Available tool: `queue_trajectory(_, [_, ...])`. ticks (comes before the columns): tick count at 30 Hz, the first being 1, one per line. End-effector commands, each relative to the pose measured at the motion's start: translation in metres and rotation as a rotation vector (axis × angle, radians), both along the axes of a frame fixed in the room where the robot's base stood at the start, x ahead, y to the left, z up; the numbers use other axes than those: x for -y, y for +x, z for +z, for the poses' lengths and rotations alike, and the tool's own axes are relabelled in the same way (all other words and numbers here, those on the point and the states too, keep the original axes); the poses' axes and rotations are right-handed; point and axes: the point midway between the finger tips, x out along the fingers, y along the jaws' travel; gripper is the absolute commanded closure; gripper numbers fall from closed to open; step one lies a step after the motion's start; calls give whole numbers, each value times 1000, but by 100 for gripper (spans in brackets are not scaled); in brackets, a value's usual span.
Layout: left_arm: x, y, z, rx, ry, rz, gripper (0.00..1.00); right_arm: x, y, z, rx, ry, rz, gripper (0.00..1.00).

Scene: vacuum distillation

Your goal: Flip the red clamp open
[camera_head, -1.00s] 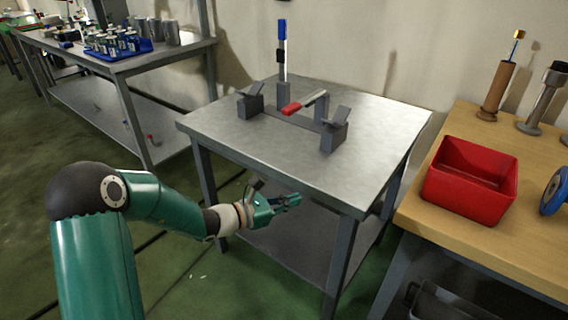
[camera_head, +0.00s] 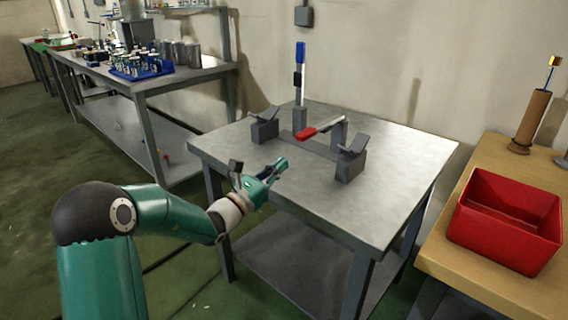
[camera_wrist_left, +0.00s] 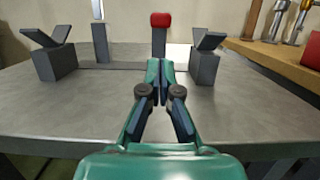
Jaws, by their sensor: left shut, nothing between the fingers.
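The red clamp (camera_head: 308,133) has a red-ended lever with a grey metal arm. It is on a fixture in the middle of the metal table, between two grey V-shaped blocks. In the left wrist view the red end (camera_wrist_left: 160,19) shows above a grey post, straight beyond the fingers. My left gripper (camera_head: 281,163) is shut and empty at the table's near left edge, short of the clamp and apart from it. Its fingertips (camera_wrist_left: 158,68) meet in the left wrist view. My right gripper is not in view.
The left V-block (camera_head: 264,131) and right V-block (camera_head: 350,165) flank the clamp. A blue-topped upright clamp (camera_head: 299,75) stands behind. A red bin (camera_head: 505,222) is on the wooden bench at right. The near metal tabletop (camera_head: 360,215) is clear.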

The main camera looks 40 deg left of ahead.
Motion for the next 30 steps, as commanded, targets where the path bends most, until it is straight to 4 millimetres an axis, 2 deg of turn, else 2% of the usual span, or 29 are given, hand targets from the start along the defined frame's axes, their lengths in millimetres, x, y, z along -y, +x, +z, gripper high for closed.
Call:
queue_trajectory(9, [5,53,13,1,-1,-2,100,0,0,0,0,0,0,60])
queue_trajectory(15, [6,75,18,-1,-1,-1,100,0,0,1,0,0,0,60])
queue_trajectory(20, [6,81,20,-1,-2,0,100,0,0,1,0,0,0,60])
queue_trajectory(30, [5,80,21,-3,-1,2,100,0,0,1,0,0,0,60])
